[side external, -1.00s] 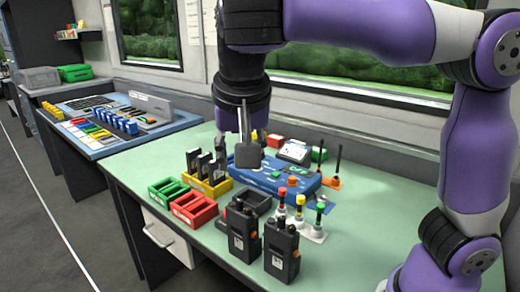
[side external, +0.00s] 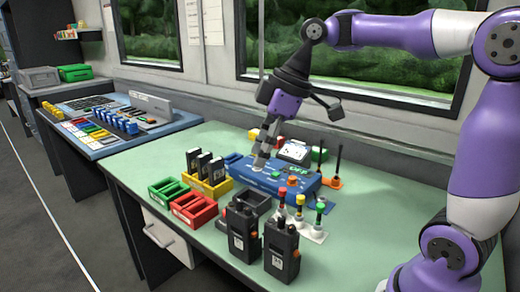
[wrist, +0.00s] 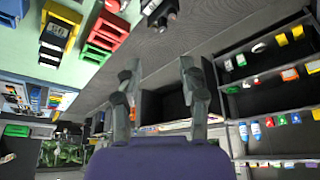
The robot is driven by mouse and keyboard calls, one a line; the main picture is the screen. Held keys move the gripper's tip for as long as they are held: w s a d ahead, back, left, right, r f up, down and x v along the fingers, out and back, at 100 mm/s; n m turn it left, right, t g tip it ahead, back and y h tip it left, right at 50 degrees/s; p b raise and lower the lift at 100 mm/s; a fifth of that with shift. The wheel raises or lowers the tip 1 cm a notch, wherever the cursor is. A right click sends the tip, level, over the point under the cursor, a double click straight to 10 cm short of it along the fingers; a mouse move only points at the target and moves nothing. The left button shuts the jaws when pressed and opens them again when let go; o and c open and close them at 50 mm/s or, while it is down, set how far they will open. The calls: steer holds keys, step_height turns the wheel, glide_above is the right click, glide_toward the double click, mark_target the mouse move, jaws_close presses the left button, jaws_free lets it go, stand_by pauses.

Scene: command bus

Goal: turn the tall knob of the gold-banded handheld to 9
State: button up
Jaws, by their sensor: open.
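Two black handhelds stand upright at the front of the green table in the side view, a left one (side external: 242,234) and a right one (side external: 281,252). Each has small knobs on top. No gold band is clear on either, and I cannot read any dial numbers. A dark handheld-like piece (wrist: 160,12) shows at the top edge of the wrist view, cut off. My gripper (side external: 258,163) is over the blue box behind them, tilted, and apart from both. In the wrist view my gripper (wrist: 159,70) has its fingers spread with nothing between them.
A blue box (side external: 300,190) lies below my gripper. A yellow tray (side external: 214,188) holds several black handhelds. Red (side external: 193,210) and green (side external: 167,192) trays are left of the front handhelds. Colored-top pegs (side external: 299,208) and thin antennas (side external: 336,165) stand to the right. The front left tabletop is clear.

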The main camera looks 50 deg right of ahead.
mark_target(240, 201)
steer(key=x, duration=1)
steer(key=shift+s+a+f, duration=0.15)
jaws_close()
